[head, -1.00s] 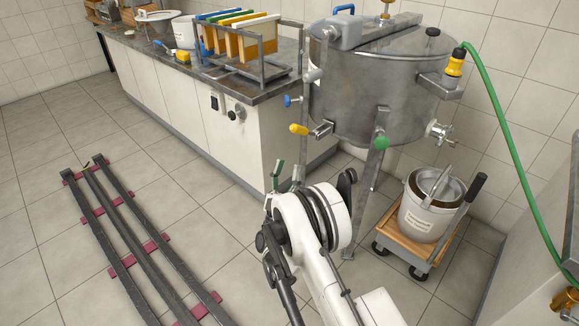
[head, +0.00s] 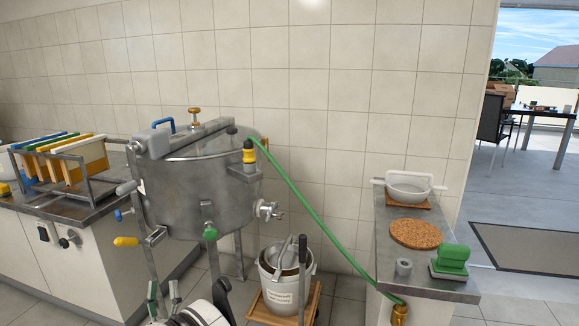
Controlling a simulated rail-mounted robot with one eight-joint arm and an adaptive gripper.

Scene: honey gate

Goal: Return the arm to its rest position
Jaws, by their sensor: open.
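My gripper (head: 163,290) shows at the bottom edge of the head view, left of centre. Its two fingertips point up and stand apart, with nothing seen between them. Part of my white and black arm (head: 200,314) shows beside it; the rest of the arm is cut off by the frame's edge. The gripper appears in front of and below the steel honey tank (head: 185,195), near its legs in the picture. I cannot tell the distance between them.
A green hose (head: 310,215) runs from the tank down to a brass fitting. A bucket (head: 283,285) stands on a wooden dolly (head: 262,310) right of my arm. A counter with frames (head: 75,165) is left. A side counter (head: 450,288) holds a sieve (head: 408,188), cork mat (head: 415,233) and green block (head: 453,258).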

